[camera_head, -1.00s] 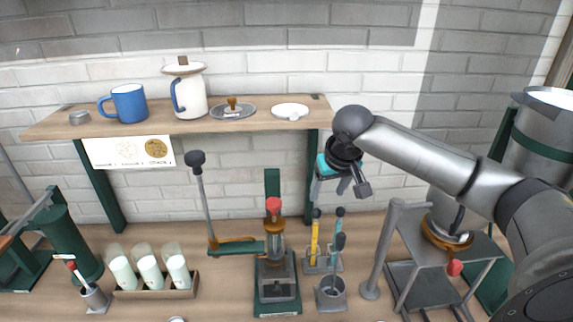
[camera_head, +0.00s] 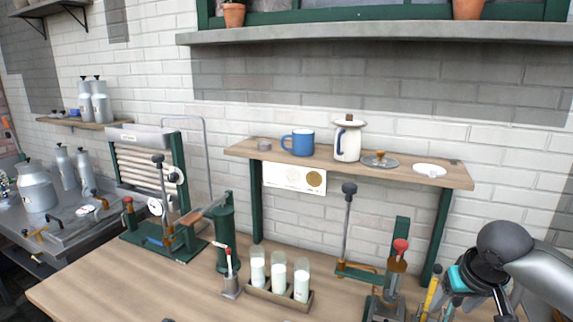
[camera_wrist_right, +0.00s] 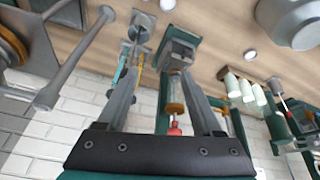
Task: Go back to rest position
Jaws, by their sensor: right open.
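My right gripper (camera_head: 480,300) is at the lower right of the head view, in front of the wall beneath the shelf's right end. In the right wrist view its two fingers (camera_wrist_right: 158,85) are spread apart, with nothing held between them. Past the fingers in that view, a green press with a red knob (camera_wrist_right: 174,126) shows on the bench, apart from the jaws as far as I can tell. My left gripper is in no view.
A wooden shelf (camera_head: 232,150) holds a blue mug (camera_head: 302,142), a white jug (camera_head: 347,143), a lid (camera_head: 380,161) and a small plate (camera_head: 430,170). Below are a rack of white-filled bottles (camera_head: 279,272) and a lever press (camera_head: 397,268). The bench's front left (camera_head: 110,290) is clear.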

